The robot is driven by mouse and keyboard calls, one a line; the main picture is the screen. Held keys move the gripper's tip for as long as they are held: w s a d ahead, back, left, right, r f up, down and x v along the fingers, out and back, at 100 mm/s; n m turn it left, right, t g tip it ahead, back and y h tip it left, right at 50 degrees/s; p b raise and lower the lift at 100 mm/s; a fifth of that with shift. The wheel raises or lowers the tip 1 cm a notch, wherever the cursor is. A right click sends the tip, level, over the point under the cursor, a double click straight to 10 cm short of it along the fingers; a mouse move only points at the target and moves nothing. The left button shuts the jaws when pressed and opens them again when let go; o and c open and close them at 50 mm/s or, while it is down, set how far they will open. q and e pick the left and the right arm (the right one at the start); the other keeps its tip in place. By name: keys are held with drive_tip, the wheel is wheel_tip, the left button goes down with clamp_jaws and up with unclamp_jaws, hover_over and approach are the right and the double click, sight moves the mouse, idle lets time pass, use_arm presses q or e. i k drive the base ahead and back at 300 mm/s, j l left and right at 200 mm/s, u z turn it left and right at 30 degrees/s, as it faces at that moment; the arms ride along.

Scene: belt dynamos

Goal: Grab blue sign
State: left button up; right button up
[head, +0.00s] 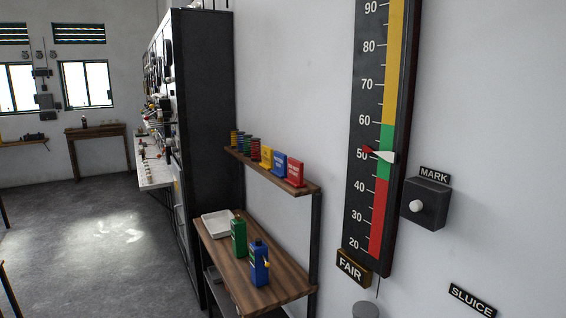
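A small blue sign (280,165) with pale lettering stands on the upper wooden shelf against the wall, in the middle of the head view. It is between a yellow sign (267,157) on its left and a red sign (295,173) on its right. The lettering on the signs is too small to read. Neither of my grippers shows in this view.
Several coloured spools (244,144) stand left of the signs on the shelf (312,187). Below, a wooden bench (283,284) holds a white tray (217,223), a green can (239,238) and a blue can (259,264). A gauge board (366,140) hangs right. Floor (90,235) at left is open.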

sight(279, 159)
drive_tip(key=i+j+z, duration=0.1)
drive_tip(key=i+j, duration=0.2)
drive_tip(key=i+j+z, duration=0.1)
drive_tip(key=i+j, duration=0.25)
drive_tip(key=i+j+z, duration=0.1)
drive_tip(key=i+j, duration=0.2)
drive_tip(key=j, duration=0.15)
drive_tip(key=i+j+z, duration=0.1)
drive_tip(key=i+j, duration=0.15)
drive_tip(key=j, duration=0.15)
drive_tip(key=i+j+z, duration=0.15)
drive_tip(key=i+j, duration=0.15)
drive_tip(key=j, duration=0.15)
